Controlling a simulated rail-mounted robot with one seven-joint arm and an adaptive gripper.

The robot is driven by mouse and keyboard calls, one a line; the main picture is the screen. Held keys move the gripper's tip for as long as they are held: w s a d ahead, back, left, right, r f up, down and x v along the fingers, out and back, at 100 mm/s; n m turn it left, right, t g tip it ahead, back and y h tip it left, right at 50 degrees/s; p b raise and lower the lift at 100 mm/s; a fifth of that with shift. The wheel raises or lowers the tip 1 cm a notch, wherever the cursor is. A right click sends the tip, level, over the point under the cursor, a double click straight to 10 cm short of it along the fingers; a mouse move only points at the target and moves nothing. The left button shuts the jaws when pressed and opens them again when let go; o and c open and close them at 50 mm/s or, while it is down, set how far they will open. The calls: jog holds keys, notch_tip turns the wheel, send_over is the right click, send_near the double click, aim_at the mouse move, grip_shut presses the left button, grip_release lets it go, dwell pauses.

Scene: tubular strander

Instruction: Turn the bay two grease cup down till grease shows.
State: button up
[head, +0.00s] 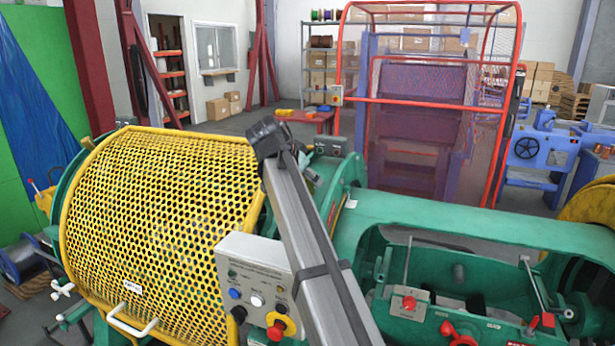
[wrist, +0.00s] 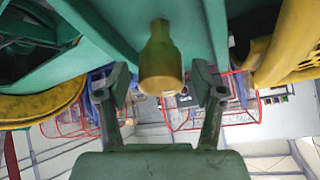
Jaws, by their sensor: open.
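The grease cup (wrist: 161,66) shows in the wrist view as a dull yellow-brass fitting with a wide body and a narrower stub, against a green machine beam (wrist: 110,28). My gripper (wrist: 160,90) is open, with one dark finger on each side of the cup and a visible gap on both sides. The cup appears between the fingers in the picture; how deep it sits between them I cannot tell. No grease can be made out on it. In the head view, my grey arm crosses the middle, and I cannot make out the cup or the gripper there.
A yellow perforated guard (head: 160,190) stands left of my arm. A control box (head: 262,283) with buttons is close beside the arm. The green machine frame (head: 450,231) runs right, with levers and red knobs in its open bay. A red-framed cage (head: 425,100) stands behind.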

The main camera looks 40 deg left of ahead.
jog(key=shift+s, duration=0.1)
jog(key=v, duration=1.2)
